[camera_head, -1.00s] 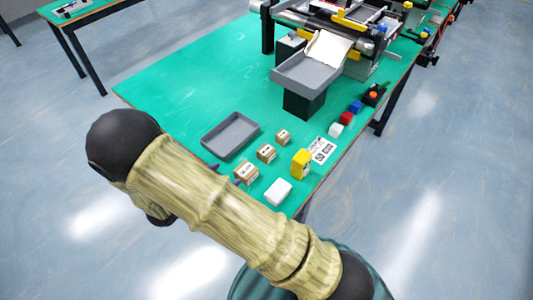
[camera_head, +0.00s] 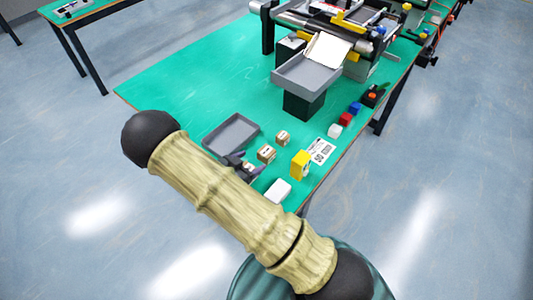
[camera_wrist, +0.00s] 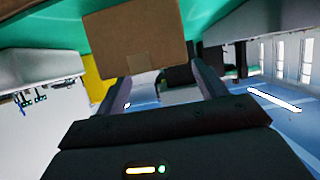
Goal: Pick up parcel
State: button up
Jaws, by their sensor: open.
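Three small brown cardboard parcels stand in a row on the green table. In the head view the nearest parcel (camera_head: 248,167) is mostly hidden by my gripper (camera_head: 247,164). The middle parcel (camera_head: 266,153) and the far parcel (camera_head: 283,138) show clear of it. In the wrist view a brown parcel (camera_wrist: 135,38) with a tape strip fills the upper middle, just beyond the fingertips of my gripper (camera_wrist: 160,80). The fingers are apart, with nothing seen held. I cannot tell whether either finger touches the parcel.
A grey tray (camera_head: 231,134) lies left of the parcels. A white box (camera_head: 278,191) and a yellow box (camera_head: 300,164) stand to the right, by a printed sheet (camera_head: 321,151). A grey chute tray (camera_head: 306,75) and conveyors stand behind. The table's left part is clear.

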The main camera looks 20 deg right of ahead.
aim_at(262, 155)
jog(key=shift+w+d, duration=0.2)
jog(key=shift+d, duration=0.2)
jog(key=p+x, duration=0.1)
jog(key=x, duration=0.3)
jog(key=shift+w+d+f+p, duration=0.1)
jog(key=shift+d+p, duration=0.05)
jog(key=shift+p, duration=0.2)
jog(key=c, duration=1.1)
